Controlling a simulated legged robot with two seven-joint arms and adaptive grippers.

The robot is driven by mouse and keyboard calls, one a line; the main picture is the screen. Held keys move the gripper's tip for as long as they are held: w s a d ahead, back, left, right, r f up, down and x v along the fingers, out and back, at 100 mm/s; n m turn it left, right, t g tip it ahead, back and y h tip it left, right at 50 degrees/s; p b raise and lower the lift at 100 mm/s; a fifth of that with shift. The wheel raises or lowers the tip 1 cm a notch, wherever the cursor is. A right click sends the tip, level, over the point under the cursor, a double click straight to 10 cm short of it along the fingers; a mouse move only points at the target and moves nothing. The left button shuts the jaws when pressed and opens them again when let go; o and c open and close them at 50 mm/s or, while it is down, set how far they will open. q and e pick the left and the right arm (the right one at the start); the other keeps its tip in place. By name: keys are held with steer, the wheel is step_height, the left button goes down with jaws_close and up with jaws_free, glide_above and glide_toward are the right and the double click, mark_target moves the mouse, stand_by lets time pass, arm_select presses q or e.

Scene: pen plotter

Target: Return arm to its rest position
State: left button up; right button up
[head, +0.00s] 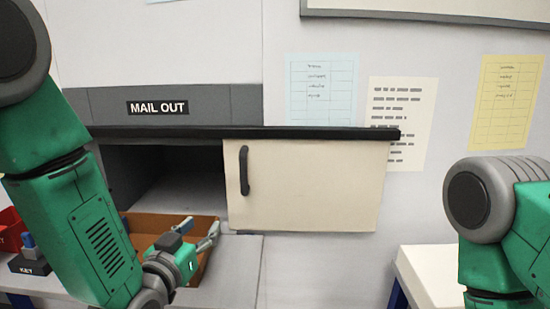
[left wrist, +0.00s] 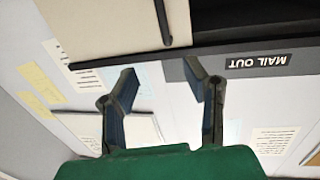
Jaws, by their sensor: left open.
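My left arm comes in from the left in the head view. My left gripper (head: 203,232) is open and empty, in front of a brown tray below the MAIL OUT opening. In the left wrist view its two fingers (left wrist: 160,85) are spread with nothing between them. My right arm shows at the right edge of the head view, but its gripper is out of frame.
A MAIL OUT sign (head: 158,107) sits above a dark open compartment (head: 165,180). A cream door (head: 310,185) with a black handle (head: 244,170) is beside it. The brown tray (head: 145,222) and a KEY box (head: 30,265) are on the counter. A white surface (head: 430,275) lies right.

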arm_select(q)
steer(key=s+a+f+n+g+y+b, duration=0.15)
steer(key=s+a+f+g, duration=0.35)
steer(key=f, duration=0.8)
steer(key=s+a+f+m+g+y+b, duration=0.1)
steer(key=s+a+f+g+b, duration=0.15)
steer(key=s+f, duration=0.75)
steer(key=s+a+f+g+b, duration=0.1)
steer(key=s+a+f+g, duration=0.2)
steer(key=s+f, duration=0.5)
steer(key=s+a+f+n+g+y+b, duration=0.1)
steer(key=s+a+f+g+b, duration=0.1)
steer(key=s+f+g, duration=0.4)
steer(key=s+f, duration=0.3)
steer(key=s, duration=0.2)
steer(key=shift+s+a, duration=0.3)
steer(key=shift+a, duration=0.1)
arm_select(e)
step_height(320, 180, down, 8)
steer(key=shift+w+a+r, duration=0.15)
steer(key=shift+w+r, duration=0.05)
steer(key=shift+w, duration=0.05)
arm_select(q)
steer(key=shift+w+d+n+y, duration=0.15)
steer(key=shift+d+n+y, duration=0.1)
steer(key=shift+d, duration=0.05)
arm_select(e)
steer(key=shift+d+f, duration=0.1)
steer(key=shift+d, duration=0.2)
